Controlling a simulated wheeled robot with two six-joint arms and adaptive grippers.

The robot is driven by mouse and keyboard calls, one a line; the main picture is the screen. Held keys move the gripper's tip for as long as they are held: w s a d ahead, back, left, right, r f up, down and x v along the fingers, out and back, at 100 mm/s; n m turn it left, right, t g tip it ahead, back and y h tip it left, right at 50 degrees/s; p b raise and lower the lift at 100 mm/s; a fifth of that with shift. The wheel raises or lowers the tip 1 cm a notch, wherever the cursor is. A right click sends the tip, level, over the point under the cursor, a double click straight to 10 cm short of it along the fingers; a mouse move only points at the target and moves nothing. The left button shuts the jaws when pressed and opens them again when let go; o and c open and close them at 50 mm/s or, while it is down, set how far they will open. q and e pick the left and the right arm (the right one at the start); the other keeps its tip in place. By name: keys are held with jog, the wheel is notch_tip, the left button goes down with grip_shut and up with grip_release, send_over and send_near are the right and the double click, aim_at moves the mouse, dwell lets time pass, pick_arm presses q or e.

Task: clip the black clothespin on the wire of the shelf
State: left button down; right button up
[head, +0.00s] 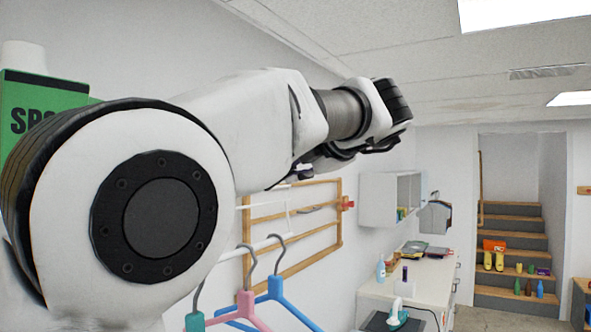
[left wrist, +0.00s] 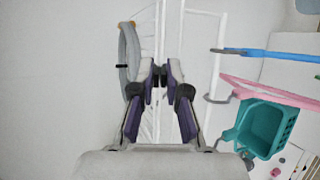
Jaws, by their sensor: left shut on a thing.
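My left gripper (left wrist: 160,72) is shut on a small dark thing between its fingertips, which looks like the black clothespin (left wrist: 159,77); the fingers cover most of it. The white wire shelf (left wrist: 150,38) lies beyond the fingertips in the left wrist view, its thin bars running up the picture. I cannot tell whether the clothespin touches a wire. In the head view my left arm hides most of the gripper (head: 320,165), and the clothespin does not show. My right gripper is not in view.
A grey looped thing (left wrist: 130,65) hangs left of the fingers. Blue (left wrist: 265,54) and pink (left wrist: 270,88) hangers and a teal basket (left wrist: 262,125) are on the right. A wooden wall rack (head: 292,265) stands behind the hangers. A white counter (head: 425,275) is farther back.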

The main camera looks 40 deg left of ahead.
pick_arm(q)
jog(key=shift+a+f, duration=0.1)
jog(key=shift+f, duration=0.05)
jog(key=shift+a+f+b, duration=0.4)
jog(key=shift+a+b, duration=0.15)
jog(key=shift+a, duration=0.1)
jog(key=shift+s+a+f, duration=0.1)
jog(key=shift+a+f, duration=0.05)
jog(key=shift+a, duration=0.1)
dwell(0.5)
jog(key=c, duration=1)
grip_release()
jog(key=shift+o, duration=0.2)
jog(key=shift+d, duration=0.1)
